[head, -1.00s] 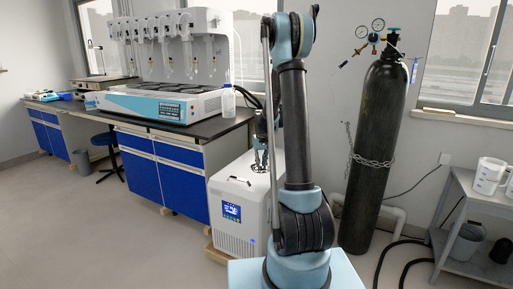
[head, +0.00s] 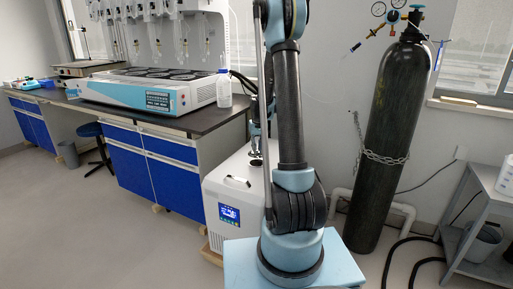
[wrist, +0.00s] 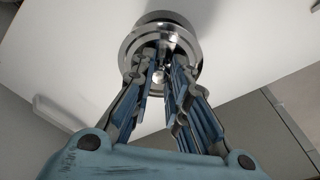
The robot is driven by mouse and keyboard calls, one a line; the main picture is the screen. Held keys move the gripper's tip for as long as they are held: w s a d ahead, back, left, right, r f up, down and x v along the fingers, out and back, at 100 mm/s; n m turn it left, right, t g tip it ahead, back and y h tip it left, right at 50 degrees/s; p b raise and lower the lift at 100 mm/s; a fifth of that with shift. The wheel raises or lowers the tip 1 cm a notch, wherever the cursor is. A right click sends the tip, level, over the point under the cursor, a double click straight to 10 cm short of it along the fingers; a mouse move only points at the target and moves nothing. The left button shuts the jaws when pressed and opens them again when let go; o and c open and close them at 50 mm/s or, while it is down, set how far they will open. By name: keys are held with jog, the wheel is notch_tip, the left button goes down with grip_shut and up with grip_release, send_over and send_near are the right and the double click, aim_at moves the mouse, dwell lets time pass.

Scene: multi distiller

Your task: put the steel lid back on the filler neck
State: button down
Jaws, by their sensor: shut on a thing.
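The steel lid (wrist: 132,52) is a shiny round disc in the wrist view, with a small bright knob (wrist: 158,77) between the fingers. My gripper (wrist: 162,66) is shut on the lid, over the white top of the chiller. Behind the lid, a darker steel ring (wrist: 168,16) shows at the top, which looks like the filler neck. The lid overlaps it, and I cannot tell whether they touch. In the head view, the neck area (head: 256,162) is small and dark on the chiller (head: 228,200), and my arm hides most of the gripper.
A bench (head: 160,165) with a multi-distiller (head: 150,90) and a plastic bottle (head: 224,90) stands left of the chiller. A chained black gas cylinder (head: 388,140) stands to the right, with a grey cart (head: 485,190) beyond. Floor at front left is clear.

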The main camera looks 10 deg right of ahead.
aim_at(257, 156)
jog(key=shift+s+f, duration=0.1)
jog(key=shift+f, duration=1.9)
jog(key=shift+f, duration=0.6)
dwell(0.3)
jog(key=c, duration=1.5)
grip_release()
jog(key=shift+s+r, duration=0.2)
jog(key=shift+r, duration=1.75)
jog(key=shift+s+r, duration=0.25)
jog(key=shift+r, duration=1.75)
jog(key=shift+s+r, duration=0.2)
jog(key=shift+r, duration=1.75)
